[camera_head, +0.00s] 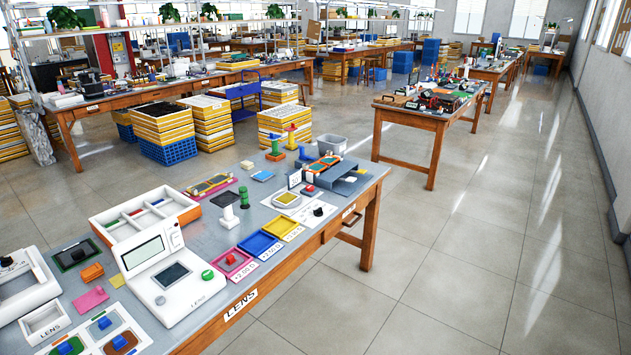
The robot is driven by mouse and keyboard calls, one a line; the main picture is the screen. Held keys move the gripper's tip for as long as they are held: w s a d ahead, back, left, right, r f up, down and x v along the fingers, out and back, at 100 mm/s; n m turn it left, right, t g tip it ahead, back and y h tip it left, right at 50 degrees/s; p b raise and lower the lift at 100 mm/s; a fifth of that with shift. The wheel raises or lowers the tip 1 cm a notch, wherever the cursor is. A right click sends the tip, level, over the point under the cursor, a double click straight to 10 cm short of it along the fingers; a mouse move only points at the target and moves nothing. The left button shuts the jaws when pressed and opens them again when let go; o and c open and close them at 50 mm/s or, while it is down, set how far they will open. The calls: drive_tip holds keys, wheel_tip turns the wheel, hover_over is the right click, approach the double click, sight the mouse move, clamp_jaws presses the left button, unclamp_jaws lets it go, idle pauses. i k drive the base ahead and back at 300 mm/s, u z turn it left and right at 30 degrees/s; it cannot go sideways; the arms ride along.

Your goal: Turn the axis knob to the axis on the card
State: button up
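A black knob (318,211) sits on a white plate near the right front edge of the near workbench. Marks around it are too small to read. A small upright card (295,180) stands behind it to the left; its writing is not legible here. Another dark knob (7,262) is on a white device at the far left edge. A green knob (207,275) is on the white LENS machine. I cannot tell for certain which knob is the axis knob. My gripper is not in view.
The near workbench (345,186) also holds magenta (220,264), blue (249,246) and yellow (291,234) trays, a white compartment box (103,231), a white LENS machine (149,311) and a grey bin (332,144). Open floor (470,260) lies to the right.

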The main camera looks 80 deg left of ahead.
sight(318, 212)
drive_tip(key=i, duration=1.55)
drive_tip(key=u, duration=3.6)
drive_tip(key=i, duration=0.15)
drive_tip(key=z, duration=0.25)
